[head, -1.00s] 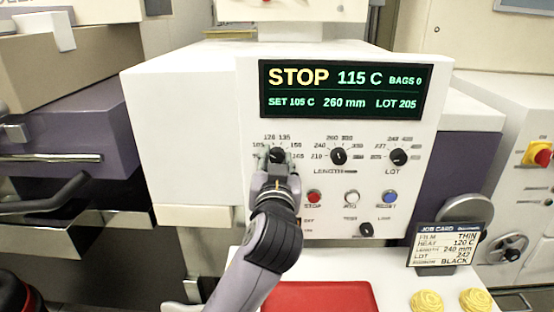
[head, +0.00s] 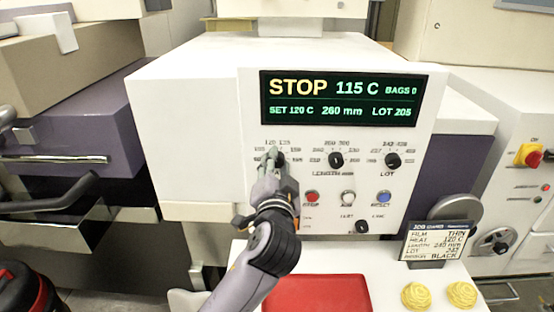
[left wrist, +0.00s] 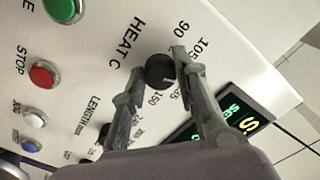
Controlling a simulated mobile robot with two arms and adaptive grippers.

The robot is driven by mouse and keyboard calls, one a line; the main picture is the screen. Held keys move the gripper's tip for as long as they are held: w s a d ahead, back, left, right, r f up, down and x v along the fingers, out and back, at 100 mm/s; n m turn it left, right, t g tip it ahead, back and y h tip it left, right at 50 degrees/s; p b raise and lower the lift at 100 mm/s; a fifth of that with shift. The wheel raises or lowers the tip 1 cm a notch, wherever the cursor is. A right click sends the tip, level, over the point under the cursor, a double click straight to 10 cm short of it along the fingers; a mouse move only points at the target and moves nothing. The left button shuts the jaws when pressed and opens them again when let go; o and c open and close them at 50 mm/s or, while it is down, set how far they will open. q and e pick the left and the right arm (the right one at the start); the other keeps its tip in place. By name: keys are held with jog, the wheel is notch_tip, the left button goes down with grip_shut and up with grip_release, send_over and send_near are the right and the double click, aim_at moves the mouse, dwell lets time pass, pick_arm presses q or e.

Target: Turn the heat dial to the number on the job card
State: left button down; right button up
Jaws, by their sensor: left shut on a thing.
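The black heat dial (head: 281,158) is at the left of the white panel, partly hidden by my fingers; it also shows in the left wrist view (left wrist: 158,72), under the "HEAT C" label. My left gripper (head: 272,161) is at the dial, shut on it, with one finger on either side in the left wrist view. The display (head: 345,97) reads STOP, 115 C, SET 120 C, 260 mm, LOT 205. The job card (head: 436,241) stands at the lower right and reads HEAT 120 C, LENGTH 240 mm. My right gripper is not in view.
The length dial (head: 336,160) and lot dial (head: 392,160) sit to the right. Below are red (head: 311,197), white (head: 348,198) and blue (head: 383,197) buttons. A red tray (head: 318,295) and two yellow pieces (head: 415,296) lie in front.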

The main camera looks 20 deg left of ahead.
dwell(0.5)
pick_arm(q)
jog(key=c, duration=1.2)
grip_release()
jog(key=shift+c, duration=0.2)
jog(key=v, duration=1.2)
